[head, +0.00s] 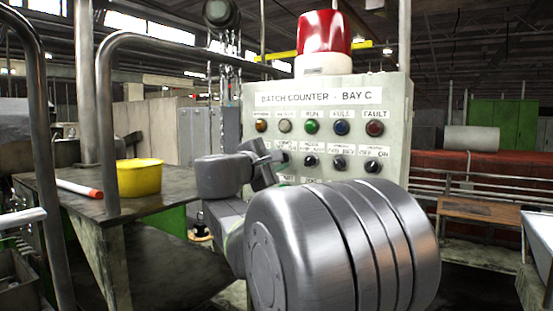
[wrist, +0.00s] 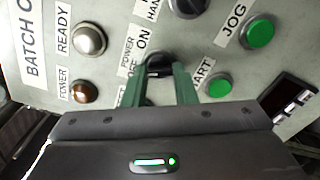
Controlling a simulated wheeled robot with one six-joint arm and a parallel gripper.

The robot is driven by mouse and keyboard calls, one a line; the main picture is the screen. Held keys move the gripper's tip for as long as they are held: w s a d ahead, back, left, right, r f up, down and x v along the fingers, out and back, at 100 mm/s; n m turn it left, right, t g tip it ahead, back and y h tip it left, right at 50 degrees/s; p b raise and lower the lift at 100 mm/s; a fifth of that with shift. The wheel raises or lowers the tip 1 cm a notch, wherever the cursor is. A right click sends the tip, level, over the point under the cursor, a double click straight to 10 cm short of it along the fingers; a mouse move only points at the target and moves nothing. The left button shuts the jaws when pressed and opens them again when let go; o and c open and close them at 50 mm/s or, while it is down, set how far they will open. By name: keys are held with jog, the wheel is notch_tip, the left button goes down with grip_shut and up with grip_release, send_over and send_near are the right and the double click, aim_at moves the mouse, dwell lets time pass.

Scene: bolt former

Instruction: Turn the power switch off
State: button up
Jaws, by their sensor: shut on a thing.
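The power switch (wrist: 158,60) is a dark rotary knob on the grey control panel (head: 258,180). Its label reads POWER, OFF and ON in the wrist view. My gripper (wrist: 160,74) has its two green fingers on either side of the knob and is shut on it. The fingers hide part of the knob, so I cannot tell which way it points. In the head view my gripper (head: 281,163) is at the left of the panel's switch row, and my arm covers the panel's lower part. The amber-brown power lamp (wrist: 84,92) sits beside the switch.
Other knobs (head: 311,161) stand close by in the same row, under a row of coloured lamps (head: 312,126). A green start button (wrist: 219,85) and a green jog button (wrist: 258,31) are near my fingers. A yellow bowl (head: 140,177) stands on the left table.

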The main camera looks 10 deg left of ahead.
jog(key=shift+n, duration=0.5)
jog(key=o, duration=1)
jog(key=shift+s, duration=0.1)
jog(key=b+v, duration=0.3)
jog(key=v, duration=1)
jog(key=shift+s, duration=0.3)
jog(key=shift+w, duration=0.1)
jog(key=p+x, duration=0.3)
jog(key=x, duration=1)
jog(key=shift+w, duration=0.3)
